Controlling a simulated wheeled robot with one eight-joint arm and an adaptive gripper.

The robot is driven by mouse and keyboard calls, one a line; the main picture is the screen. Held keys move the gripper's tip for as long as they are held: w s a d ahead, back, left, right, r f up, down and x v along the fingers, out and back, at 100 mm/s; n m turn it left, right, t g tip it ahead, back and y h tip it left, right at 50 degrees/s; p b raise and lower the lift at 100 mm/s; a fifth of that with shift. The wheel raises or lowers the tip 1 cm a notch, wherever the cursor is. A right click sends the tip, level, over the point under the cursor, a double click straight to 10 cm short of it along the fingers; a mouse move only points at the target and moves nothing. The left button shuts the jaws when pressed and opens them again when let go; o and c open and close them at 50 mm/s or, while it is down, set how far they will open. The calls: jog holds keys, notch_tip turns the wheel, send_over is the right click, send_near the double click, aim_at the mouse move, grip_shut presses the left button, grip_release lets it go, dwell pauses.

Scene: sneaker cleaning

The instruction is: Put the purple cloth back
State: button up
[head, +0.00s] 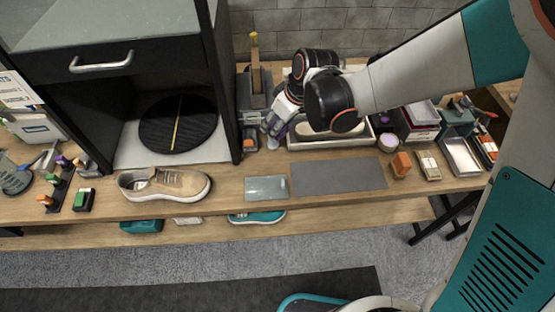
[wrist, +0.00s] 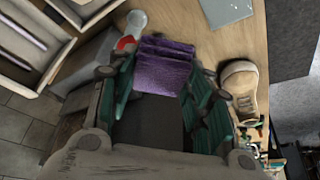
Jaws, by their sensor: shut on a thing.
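The purple cloth (wrist: 165,65) is a folded, layered piece between the green-sided fingers of my gripper (wrist: 160,88) in the wrist view. My gripper is shut on it. In the head view my gripper (head: 274,127) is over the back of the bench, between the dark upright holder and the long pale tray. Only a small purple patch shows at its fingers there. I cannot tell whether the cloth touches the surface beneath it.
A clear cup (head: 272,141) is close below my gripper. The dark holder (head: 255,100) with a wooden-handled tool and the pale tray (head: 305,144) flank it. A grey mat (head: 338,175) lies clear in front. A tan sneaker (head: 165,184) is at left, an orange block (head: 402,164) at right.

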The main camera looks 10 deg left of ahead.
notch_tip(320, 180, down, 17)
jog(key=b, duration=1)
jog(key=shift+r, duration=0.1)
jog(key=shift+f, duration=0.2)
jog(key=o, duration=1)
jog(key=shift+r, duration=0.2)
jog(key=shift+d+r, duration=0.1)
jog(key=shift+r, duration=0.2)
jog(key=p+v, duration=0.4)
jog(key=v, duration=0.7)
jog(key=shift+r, duration=0.25)
jog(key=shift+d, duration=0.1)
